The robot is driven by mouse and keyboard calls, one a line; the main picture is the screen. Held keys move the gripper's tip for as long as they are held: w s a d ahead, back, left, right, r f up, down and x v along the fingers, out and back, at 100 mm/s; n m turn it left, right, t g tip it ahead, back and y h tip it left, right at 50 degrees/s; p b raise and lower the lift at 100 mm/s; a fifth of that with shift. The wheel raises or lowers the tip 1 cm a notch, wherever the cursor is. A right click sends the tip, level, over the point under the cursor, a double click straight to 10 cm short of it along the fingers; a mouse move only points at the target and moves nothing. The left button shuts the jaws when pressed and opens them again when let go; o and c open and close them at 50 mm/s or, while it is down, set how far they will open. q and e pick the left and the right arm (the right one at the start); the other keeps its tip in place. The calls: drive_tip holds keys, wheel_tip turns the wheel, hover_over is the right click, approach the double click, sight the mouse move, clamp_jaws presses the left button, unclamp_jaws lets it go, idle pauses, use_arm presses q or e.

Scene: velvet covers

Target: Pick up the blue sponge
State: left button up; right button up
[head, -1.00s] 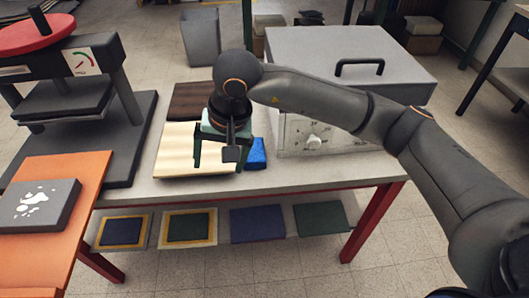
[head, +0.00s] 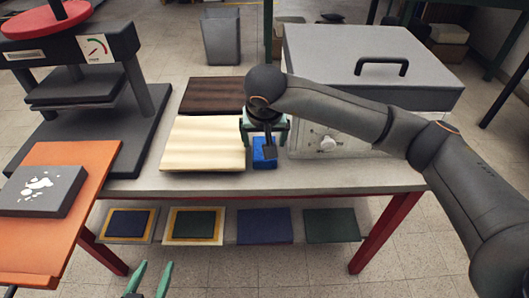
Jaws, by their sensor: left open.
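The blue sponge (head: 264,162) lies on the grey table top, between a cream board and a grey metal box. My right gripper (head: 264,141), whose arm comes in from the right, points down over the sponge. Its green fingers are apart, one towards each side of the sponge, and a dark part of the gripper hides some of the sponge. I cannot tell whether the fingers touch it. My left gripper (head: 149,280) shows at the bottom left edge, open and empty, well in front of the table.
The cream board (head: 203,143) and a dark brown board (head: 212,94) lie left of the sponge. The grey box (head: 340,60) stands close on its right. A press (head: 85,90) and an orange board (head: 40,220) are at the left. A lower shelf holds several flat pads.

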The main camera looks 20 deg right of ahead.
drive_tip(key=x, duration=0.2)
drive_tip(key=shift+s+d+f, duration=0.1)
drive_tip(key=shift+f, duration=0.25)
drive_tip(key=shift+w+f, duration=0.3)
drive_tip(key=shift+f, duration=0.15)
use_arm(q)
drive_tip(key=r, duration=0.1)
drive_tip(key=w+r+t, duration=0.1)
drive_tip(key=r, duration=0.1)
drive_tip(key=shift+w, duration=0.2)
use_arm(e)
drive_tip(key=shift+r, duration=0.15)
drive_tip(key=c, duration=1.1)
use_arm(q)
drive_tip(key=shift+f, duration=0.1)
use_arm(e)
drive_tip(key=shift+r, duration=0.1)
